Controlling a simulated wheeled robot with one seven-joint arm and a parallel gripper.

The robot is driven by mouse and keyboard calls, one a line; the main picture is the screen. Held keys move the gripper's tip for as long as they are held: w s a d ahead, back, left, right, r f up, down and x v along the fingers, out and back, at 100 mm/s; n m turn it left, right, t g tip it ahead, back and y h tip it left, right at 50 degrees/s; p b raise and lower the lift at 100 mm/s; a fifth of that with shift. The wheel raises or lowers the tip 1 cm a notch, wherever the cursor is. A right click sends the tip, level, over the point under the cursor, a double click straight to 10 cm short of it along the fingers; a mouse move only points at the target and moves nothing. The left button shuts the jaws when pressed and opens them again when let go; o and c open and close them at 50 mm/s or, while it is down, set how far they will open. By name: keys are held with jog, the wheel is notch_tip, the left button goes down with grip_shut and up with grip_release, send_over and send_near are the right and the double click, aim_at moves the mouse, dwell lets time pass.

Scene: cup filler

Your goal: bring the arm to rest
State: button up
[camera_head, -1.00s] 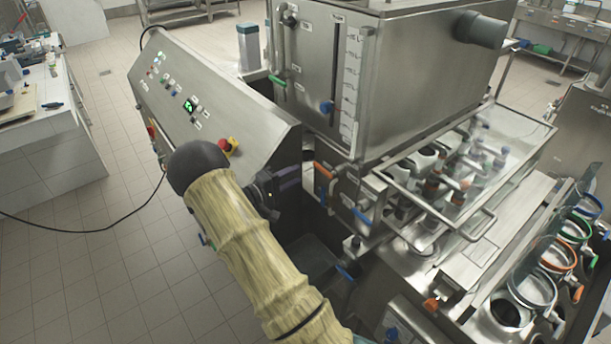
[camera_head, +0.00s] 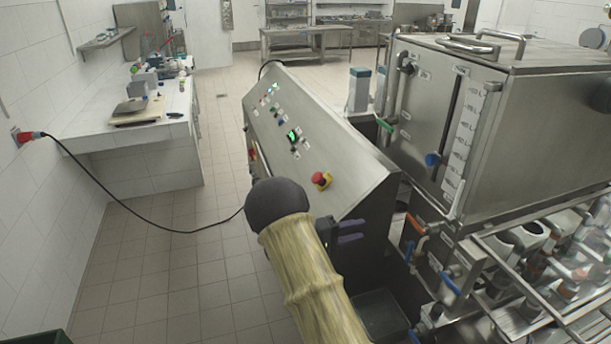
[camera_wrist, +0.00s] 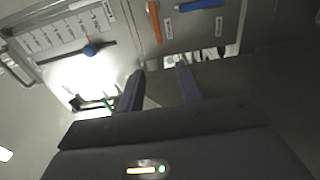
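My arm, in a yellowish ribbed sleeve with a dark rounded joint, is bent in the lower middle of the head view. My gripper (camera_head: 350,232) shows partly behind the sleeve, beside the right end of the sloped control panel (camera_head: 318,140). In the wrist view my gripper (camera_wrist: 160,84) has its two dark fingers apart, with nothing held between them. Ahead of the fingers is the machine's steel front with an orange handle (camera_wrist: 154,22) and a blue handle (camera_wrist: 200,5).
The steel tank (camera_head: 510,130) stands at the right, with pipes and bottles below it. A red emergency button (camera_head: 321,180) is close to my arm. A tiled counter (camera_head: 140,145) stands at the left. A black cable (camera_head: 150,225) crosses the open floor (camera_head: 180,270).

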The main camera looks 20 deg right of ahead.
jog(key=w+a+r+t+y, duration=0.2)
jog(key=w+t+y, duration=0.3)
jog(key=t+y, duration=0.15)
jog(key=s+a+r+t+y, duration=0.1)
jog(key=s+a+t+y, duration=0.15)
jog(key=a+y, duration=0.5)
jog(key=s+a+g+y, duration=0.2)
jog(key=s+g, duration=0.1)
jog(key=s, duration=0.9)
jog(key=s+a+g+y, duration=0.2)
jog(key=s+a+g, duration=0.1)
jog(key=s, duration=0.9)
jog(key=shift+s+a+f+m+g, duration=0.15)
jog(key=shift+a+f+m+g, duration=0.2)
jog(key=shift+g, duration=0.35)
